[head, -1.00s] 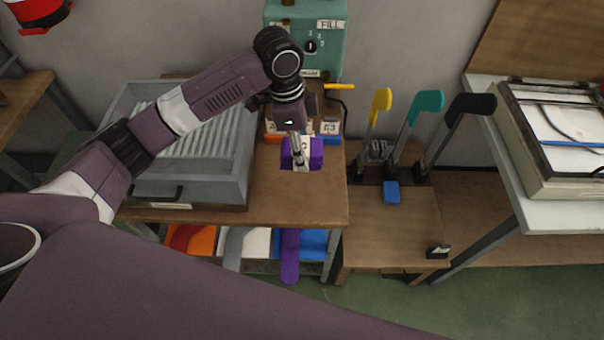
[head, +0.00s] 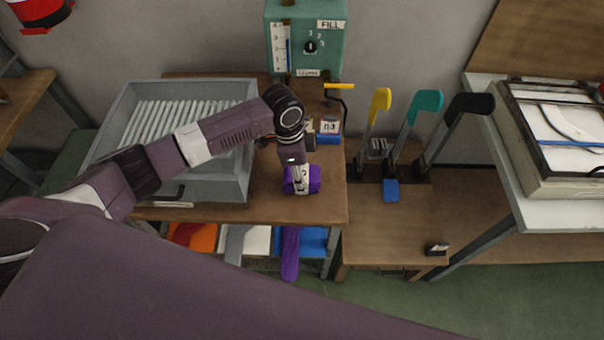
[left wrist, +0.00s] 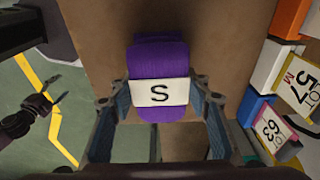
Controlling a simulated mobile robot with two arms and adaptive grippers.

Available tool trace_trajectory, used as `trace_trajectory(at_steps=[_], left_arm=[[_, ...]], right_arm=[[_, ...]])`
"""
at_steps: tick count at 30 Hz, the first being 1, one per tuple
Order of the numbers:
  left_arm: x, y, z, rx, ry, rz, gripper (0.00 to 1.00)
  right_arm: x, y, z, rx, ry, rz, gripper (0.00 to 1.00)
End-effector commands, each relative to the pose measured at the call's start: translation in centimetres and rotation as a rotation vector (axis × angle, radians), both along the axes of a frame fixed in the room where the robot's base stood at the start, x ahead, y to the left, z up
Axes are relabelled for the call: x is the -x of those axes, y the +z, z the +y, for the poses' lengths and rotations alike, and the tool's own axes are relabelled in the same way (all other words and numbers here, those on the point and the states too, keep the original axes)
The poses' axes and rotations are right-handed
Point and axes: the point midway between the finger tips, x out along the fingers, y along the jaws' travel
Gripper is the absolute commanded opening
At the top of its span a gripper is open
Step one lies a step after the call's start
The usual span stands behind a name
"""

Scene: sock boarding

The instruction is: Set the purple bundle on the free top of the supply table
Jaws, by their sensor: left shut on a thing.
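The purple bundle (head: 315,180) has a white band marked S, which shows in the left wrist view (left wrist: 160,55). My left gripper (head: 302,186) points down and is shut on the bundle, with its fingers on either side of the band (left wrist: 160,92). The bundle is over the bare front right part of the supply table's wooden top (head: 270,208). It is at or very close to the surface; I cannot tell if it touches. My right gripper (left wrist: 50,98) shows at the left of the left wrist view, empty with fingers apart, over the floor.
A grey tray (head: 248,165) of white ribs fills the table's left. A lower bench (head: 395,225) with upright colored forms is at right.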

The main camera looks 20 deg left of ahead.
Motion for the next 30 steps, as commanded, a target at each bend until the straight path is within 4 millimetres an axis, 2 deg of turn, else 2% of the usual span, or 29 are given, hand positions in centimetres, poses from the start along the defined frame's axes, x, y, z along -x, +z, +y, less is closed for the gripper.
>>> trace_trajectory(at_steps=[3,4,8,16,20,23,30], left_arm=[[0.0,-0.2,0.0,0.001,0.0,0.0,0.18],[0.0,-0.2,0.0,0.0,0.0,0.0,0.46],[0.0,-0.1,0.0,0.0,0.0,0.0,0.61],[0.0,-0.1,0.0,0.0,0.0,0.0,0.62],[-0.1,0.6,0.1,0.001,0.001,-0.002,0.62],[-0.1,2.1,0.3,0.002,0.0,-0.004,0.62],[0.1,7.3,1.0,0.002,-0.001,-0.004,0.62]], right_arm=[[0.0,0.0,0.0,0.0,0.0,0.0,0.65],[0.0,0.0,0.0,0.0,0.0,0.0,0.65],[0.0,0.0,0.0,0.0,0.001,0.0,0.65],[0.0,0.0,-0.2,0.002,0.001,0.0,0.65],[0.0,-0.1,-0.4,0.004,0.001,0.0,0.65],[0.0,-0.3,-0.5,0.006,0.001,0.001,0.65],[0.0,-0.9,-0.6,0.006,0.0,0.001,0.65]])
